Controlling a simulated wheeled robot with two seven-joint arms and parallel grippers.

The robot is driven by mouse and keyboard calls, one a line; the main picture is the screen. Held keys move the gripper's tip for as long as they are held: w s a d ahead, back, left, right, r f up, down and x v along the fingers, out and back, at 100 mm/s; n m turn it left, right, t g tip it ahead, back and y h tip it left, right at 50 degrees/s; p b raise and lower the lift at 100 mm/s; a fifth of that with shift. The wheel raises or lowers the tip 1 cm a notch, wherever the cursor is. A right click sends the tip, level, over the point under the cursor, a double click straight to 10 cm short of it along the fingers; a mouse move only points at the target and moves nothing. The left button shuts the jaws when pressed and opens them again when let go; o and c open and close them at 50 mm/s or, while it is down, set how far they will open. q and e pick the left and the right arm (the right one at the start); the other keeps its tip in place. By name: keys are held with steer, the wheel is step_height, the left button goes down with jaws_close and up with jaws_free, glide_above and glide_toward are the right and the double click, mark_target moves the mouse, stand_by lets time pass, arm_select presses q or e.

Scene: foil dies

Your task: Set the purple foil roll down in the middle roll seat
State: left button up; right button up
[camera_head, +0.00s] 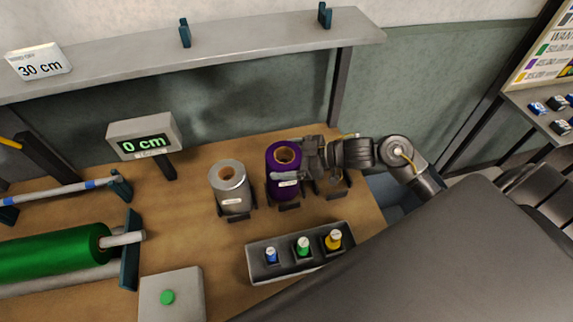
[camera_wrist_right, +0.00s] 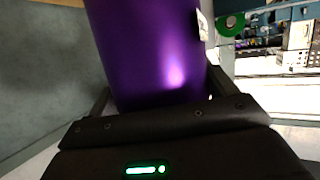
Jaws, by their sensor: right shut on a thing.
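The purple foil roll (camera_head: 283,180) stands upright at the middle roll seat (camera_head: 289,206), between the silver roll and the right-hand seat. I cannot tell whether its base rests fully in the seat. My right gripper (camera_head: 290,161) comes from the right and is shut around the upper part of the roll. In the right wrist view the purple roll (camera_wrist_right: 155,50) fills the space between the fingers. The right-hand seat (camera_head: 333,187) is partly hidden behind my right arm. My left gripper is not in view.
A silver roll (camera_head: 231,190) stands in the left seat. In front is a grey tray (camera_head: 265,273) with blue, green and yellow-topped pieces. A display reading 0 cm (camera_head: 143,139) stands behind. A green roll (camera_head: 55,252) lies in a stand at left, near a green button box (camera_head: 172,295). A shelf (camera_head: 100,74) runs above.

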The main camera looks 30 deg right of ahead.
mark_target(297, 165)
steer(key=f, duration=0.1)
steer(key=s+f, duration=0.1)
steer(key=f, duration=0.1)
steer(key=shift+s+f+g, duration=0.1)
steer(key=shift+g, duration=0.2)
steer(key=o, duration=1.7)
steer(key=shift+f, duration=0.2)
steer(key=shift+o, duration=1.1)
steer(key=shift+w+f, duration=0.25)
steer(key=shift+w, duration=0.65)
steer(key=v, duration=0.2)
steer(key=b+v, duration=0.1)
steer(key=v, duration=0.1)
steer(key=shift+s+a+r, duration=0.1)
steer(key=shift+a+r, duration=0.05)
steer(key=shift+r, duration=0.1)
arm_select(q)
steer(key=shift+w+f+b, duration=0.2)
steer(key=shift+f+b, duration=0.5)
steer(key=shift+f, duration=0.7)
arm_select(e)
steer(key=v, duration=0.8)
steer(key=shift+r, duration=0.4)
